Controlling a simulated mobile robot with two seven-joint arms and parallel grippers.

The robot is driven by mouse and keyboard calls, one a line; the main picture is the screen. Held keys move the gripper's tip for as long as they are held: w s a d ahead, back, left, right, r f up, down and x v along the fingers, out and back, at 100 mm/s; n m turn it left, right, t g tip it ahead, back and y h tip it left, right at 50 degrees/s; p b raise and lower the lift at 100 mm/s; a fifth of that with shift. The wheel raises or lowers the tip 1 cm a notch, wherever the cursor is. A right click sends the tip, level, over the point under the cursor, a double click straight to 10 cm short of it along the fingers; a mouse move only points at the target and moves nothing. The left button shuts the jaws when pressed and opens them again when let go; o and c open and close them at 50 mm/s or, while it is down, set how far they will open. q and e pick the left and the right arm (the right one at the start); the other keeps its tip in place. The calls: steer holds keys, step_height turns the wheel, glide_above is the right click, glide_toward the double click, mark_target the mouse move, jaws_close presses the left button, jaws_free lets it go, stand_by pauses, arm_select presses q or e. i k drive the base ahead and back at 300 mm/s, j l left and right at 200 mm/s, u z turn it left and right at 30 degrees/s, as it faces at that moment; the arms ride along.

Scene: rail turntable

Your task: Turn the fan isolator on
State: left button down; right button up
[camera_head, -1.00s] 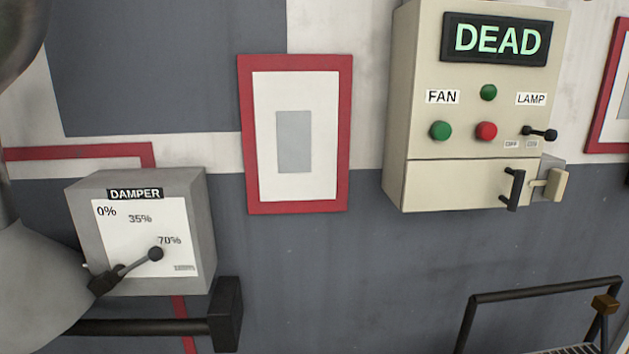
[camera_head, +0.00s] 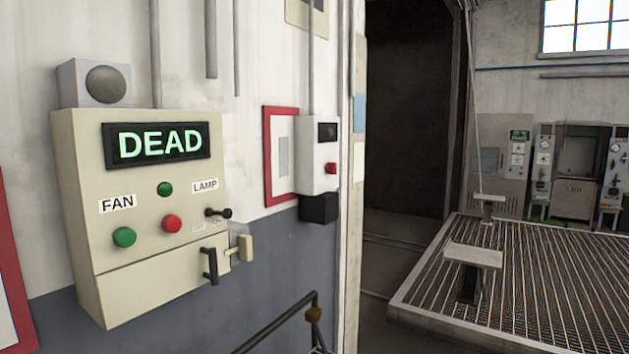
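A beige fan control box (camera_head: 85,245) hangs on the wall at the left. Its display (camera_head: 157,146) reads DEAD in green letters. Below it are a green button (camera_head: 124,237) beside the FAN label, a red button (camera_head: 172,223), a green round lamp or button (camera_head: 164,189), and a small black switch lever (camera_head: 218,212) under the LAMP label. A black handle (camera_head: 209,266) is on the lower front panel. A beige lever (camera_head: 244,248) sticks out at the box's lower right side. No part is marked isolator legibly. Neither gripper is in view.
A small white box with a red button (camera_head: 331,168) is on the wall further right, beside a red-framed notice (camera_head: 268,150). A dark rail (camera_head: 275,325) rises below the box. A dark doorway (camera_head: 410,110) and a grated platform (camera_head: 540,285) lie to the right.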

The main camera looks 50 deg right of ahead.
mark_target(332, 167)
steer(key=z, duration=1.7)
steer(key=i+l+z, duration=0.5)
steer(key=l, duration=0.15)
steer(key=i+l+z, duration=0.95)
steer(key=i+u, duration=0.25)
steer(key=i, duration=0.2)
steer(key=i+l+u, duration=0.3)
steer(key=i, duration=0.15)
steer(key=i+l+u, duration=0.25)
steer(key=i, duration=0.15)
steer(key=i+u, duration=0.15)
steer(key=u, duration=0.25)
steer(key=i+u, duration=0.15)
steer(key=u, duration=0.2)
steer(key=i+l+u, duration=0.1)
steer(key=u, duration=0.3)
steer(key=i+l+u, duration=0.15)
steer(key=u, duration=0.25)
steer(key=i+u, duration=0.1)
steer(key=u, duration=0.3)
steer(key=i+l+u, duration=0.1)
steer(key=u, duration=0.25)
steer(key=l+u, duration=0.2)
steer(key=u, duration=0.2)
steer(key=i+l+u, duration=0.1)
steer(key=u, duration=0.25)
